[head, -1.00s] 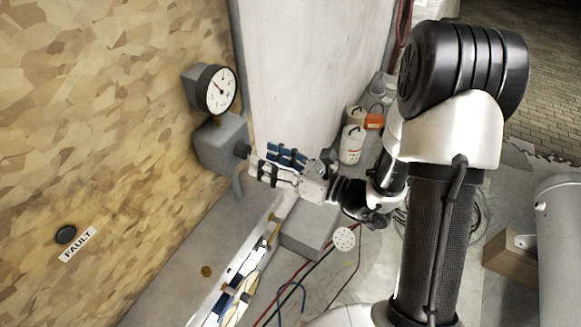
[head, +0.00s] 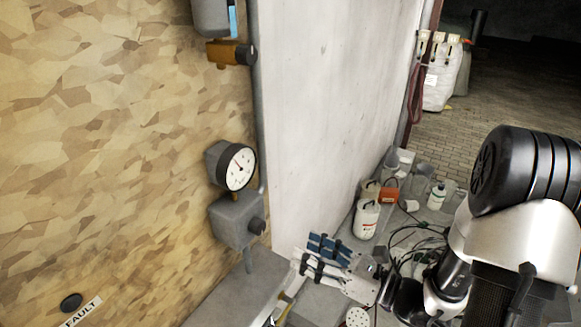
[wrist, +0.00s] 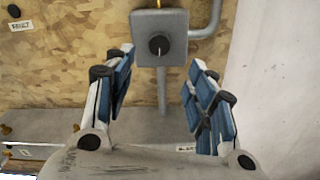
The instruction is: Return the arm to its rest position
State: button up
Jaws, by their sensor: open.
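My arm reaches in from the right in the head view, and my gripper (head: 318,262) is at the lower middle, with blue pads on its fingers. In the wrist view my gripper (wrist: 160,88) has its two fingers spread wide with nothing between them. A grey box (head: 230,222) with a black knob (head: 258,226) is on the wooden wall, up and left of my gripper and apart from it. In the wrist view the knob (wrist: 159,44) shows ahead, beyond the gap between the fingers.
A round gauge (head: 240,167) sits above the box. A white wall panel (head: 325,110) stands behind my gripper. Bottles (head: 367,219), an orange box (head: 389,194) and cables lie on the floor beyond my wrist. A FAULT label (head: 82,312) is at lower left.

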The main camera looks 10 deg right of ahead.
jog(key=s+a+f+n+g+h+b, duration=0.1)
jog(key=s+a+n+g+h+b, duration=0.1)
jog(key=s+a+n+g, duration=0.4)
jog(key=s+a+n+g+h+b, duration=0.25)
jog(key=s+n+g, duration=0.35)
jog(key=s+n, duration=0.55)
jog(key=s+d+r+n+t+h+b, duration=0.1)
jog(key=d+n+t+h+b, duration=0.3)
jog(key=d+n+h, duration=0.5)
jog(key=d+n+t, duration=0.1)
jog(key=d+n, duration=0.1)
jog(key=d, duration=0.2)
jog(key=shift+d+t+h, duration=0.15)
jog(key=shift+t+h, duration=0.2)
jog(key=shift+t, duration=0.05)
